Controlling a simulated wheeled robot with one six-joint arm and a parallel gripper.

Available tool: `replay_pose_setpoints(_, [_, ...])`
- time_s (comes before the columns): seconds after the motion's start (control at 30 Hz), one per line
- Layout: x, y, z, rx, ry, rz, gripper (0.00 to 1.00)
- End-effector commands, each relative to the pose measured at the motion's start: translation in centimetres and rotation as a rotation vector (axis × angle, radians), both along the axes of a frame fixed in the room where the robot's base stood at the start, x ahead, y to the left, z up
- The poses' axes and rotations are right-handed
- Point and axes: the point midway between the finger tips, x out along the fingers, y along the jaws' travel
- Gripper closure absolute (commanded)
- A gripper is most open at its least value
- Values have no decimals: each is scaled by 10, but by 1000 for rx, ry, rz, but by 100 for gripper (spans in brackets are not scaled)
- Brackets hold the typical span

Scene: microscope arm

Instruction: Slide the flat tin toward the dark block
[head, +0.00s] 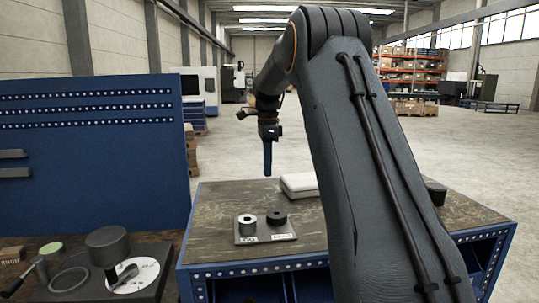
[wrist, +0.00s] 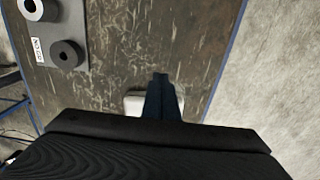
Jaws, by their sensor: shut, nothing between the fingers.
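The flat tin (head: 297,185) is a pale, low box on the worn brown tabletop, just left of my arm, which may hide part of it. In the wrist view a pale corner of the tin (wrist: 134,104) shows beside my fingers; the rest is hidden. A dark block (head: 436,191) stands at the table's right side, partly hidden by my arm. My gripper (head: 267,174) is shut and empty, pointing down above the table, left of the tin in the head view. Its blue fingers (wrist: 161,78) are together in the wrist view. I cannot tell their exact height.
A grey plate (head: 250,238) with a light ring (head: 247,226) and a dark ring (head: 277,218) sits at the table's front left. A second bench (head: 150,250) with round parts stands at lower left, below a blue pegboard (head: 90,150). Bare tabletop lies between plate and tin.

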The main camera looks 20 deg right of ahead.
Motion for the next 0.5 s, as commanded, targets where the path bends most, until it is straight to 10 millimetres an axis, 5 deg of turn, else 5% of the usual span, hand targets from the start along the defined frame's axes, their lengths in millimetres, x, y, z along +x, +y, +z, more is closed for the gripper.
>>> replay_pose_setpoints(0.2, [-2,-1,-41,1,3,-1,100])
replay_pose_setpoints(0.5, [-11,-37,-39,0,-1,-3,100])
